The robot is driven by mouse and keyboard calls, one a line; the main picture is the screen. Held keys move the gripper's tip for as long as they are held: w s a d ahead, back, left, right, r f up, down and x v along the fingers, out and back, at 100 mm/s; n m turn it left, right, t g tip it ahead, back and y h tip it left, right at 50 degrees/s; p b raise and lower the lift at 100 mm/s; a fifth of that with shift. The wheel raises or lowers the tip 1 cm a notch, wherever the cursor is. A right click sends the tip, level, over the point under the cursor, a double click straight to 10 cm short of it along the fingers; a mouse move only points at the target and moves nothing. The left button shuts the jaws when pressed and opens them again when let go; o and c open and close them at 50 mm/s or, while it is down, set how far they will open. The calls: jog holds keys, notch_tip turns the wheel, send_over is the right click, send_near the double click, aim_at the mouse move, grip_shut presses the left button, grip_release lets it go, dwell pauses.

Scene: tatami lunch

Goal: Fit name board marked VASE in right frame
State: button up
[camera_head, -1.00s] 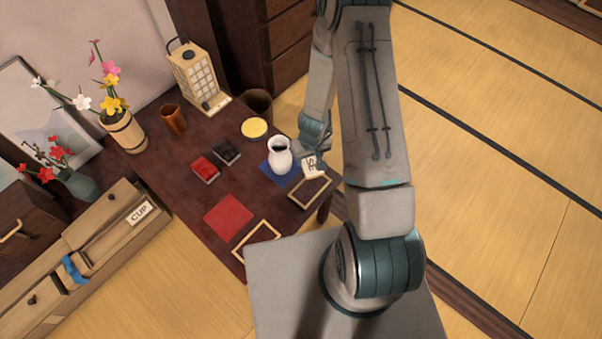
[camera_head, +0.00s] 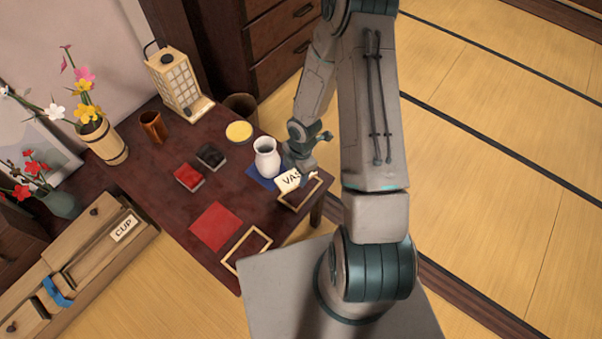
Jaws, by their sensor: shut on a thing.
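The cream name board (camera_head: 288,182) shows the letters "VAS"; the rest of its marking is hidden by my gripper. My gripper (camera_head: 303,173) is shut on the board at its right end. The board is tilted and overlaps the upper left part of the right frame (camera_head: 302,204), a light wooden rectangle on the dark table. I cannot tell whether board and frame touch. A white vase (camera_head: 266,158) stands upright on a blue mat (camera_head: 256,181), just left of my gripper. A second, empty wooden frame (camera_head: 226,262) lies nearer, beside a red mat (camera_head: 215,227).
The dark table (camera_head: 165,190) also bears a red box (camera_head: 189,177), a black box (camera_head: 210,156), a yellow round dish (camera_head: 239,132), a brown cup (camera_head: 153,127) and a lantern (camera_head: 178,84). A wooden box at left carries a board marked "CUP" (camera_head: 123,228).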

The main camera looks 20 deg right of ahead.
jog(key=n, duration=0.1)
jog(key=d+f+n+b, duration=0.1)
jog(key=n, duration=0.1)
jog(key=shift+w+d+n, duration=0.2)
jog(key=shift+n, duration=0.1)
jog(key=b, duration=0.6)
send_over(301, 190)
notch_tip(301, 190, down, 7)
jog(key=shift+w+r, duration=0.1)
jog(key=shift+r, duration=0.1)
jog(key=shift+f+b, duration=0.4)
jog(key=shift+f, duration=0.15)
jog(key=shift+d+f, duration=0.15)
jog(key=shift+f, duration=0.2)
dwell(0.9)
jog(key=o, duration=1.1)
jog(key=shift+c, duration=0.2)
jog(key=r+p, duration=0.1)
jog(key=r, duration=0.3)
jog(key=d+r+p, duration=0.1)
jog(key=r+p, duration=0.1)
jog(key=r, duration=0.3)
jog(key=w+r+p, duration=0.1)
jog(key=r, duration=0.3)
jog(key=shift+d+r+p, duration=0.15)
jog(key=shift+r+p, duration=0.15)
jog(key=shift+r, duration=0.1)
